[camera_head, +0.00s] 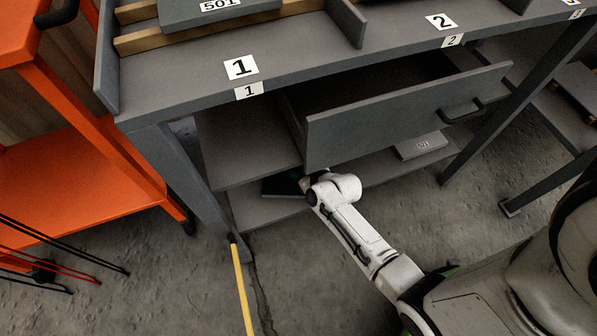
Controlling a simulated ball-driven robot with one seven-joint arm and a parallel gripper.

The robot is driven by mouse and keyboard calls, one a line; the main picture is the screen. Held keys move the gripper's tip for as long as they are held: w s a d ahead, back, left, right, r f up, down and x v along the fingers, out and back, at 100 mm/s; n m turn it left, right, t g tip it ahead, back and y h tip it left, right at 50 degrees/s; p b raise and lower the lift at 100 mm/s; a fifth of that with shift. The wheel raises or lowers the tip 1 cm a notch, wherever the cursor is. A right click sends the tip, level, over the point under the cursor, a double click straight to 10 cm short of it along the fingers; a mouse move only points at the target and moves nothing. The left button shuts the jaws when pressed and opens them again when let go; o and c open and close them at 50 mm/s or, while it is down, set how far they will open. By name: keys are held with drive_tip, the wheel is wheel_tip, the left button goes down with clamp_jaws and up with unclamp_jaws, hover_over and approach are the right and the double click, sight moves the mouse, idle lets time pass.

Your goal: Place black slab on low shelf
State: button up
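The workbench has a low shelf (262,211) near the floor, under a middle shelf (240,150). A dark, flat piece, seemingly the black slab (281,185), shows in the gap just above the left part of the low shelf. Most of it is hidden by the middle shelf and my arm, so I cannot tell whether it rests on the low shelf or is held above it. My white wrist is right beside it, below the open drawer. My gripper's fingers are hidden behind the wrist and drawer.
A grey drawer (400,115) is pulled out above my wrist. A grey slab marked 523 (421,146) lies at the low shelf's right. A bench leg (188,178) and yellow pole (242,290) stand left. An orange cart (70,190) is further left.

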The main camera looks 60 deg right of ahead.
drive_tip(key=o, duration=0.4)
drive_tip(key=shift+r, duration=0.1)
drive_tip(key=shift+r+p, duration=0.2)
drive_tip(key=shift+p, duration=0.1)
drive_tip(key=s+a+r+g+p, duration=0.1)
drive_tip(key=s+a+r+g, duration=0.2)
drive_tip(key=s+r, duration=0.3)
drive_tip(key=s+a+r+n+g+y+p, duration=0.1)
drive_tip(key=s+a+r+g+p, duration=0.1)
drive_tip(key=s+a+r, duration=0.3)
drive_tip(key=s+a+r+n+g+y+p, duration=0.1)
drive_tip(key=s+a+r+g, duration=0.3)
drive_tip(key=s+r, duration=0.3)
drive_tip(key=shift+s+a+r, duration=0.1)
drive_tip(key=shift+s+r, duration=0.1)
drive_tip(key=shift+r, duration=0.25)
drive_tip(key=shift+s+r, duration=0.2)
drive_tip(key=shift+r, duration=0.25)
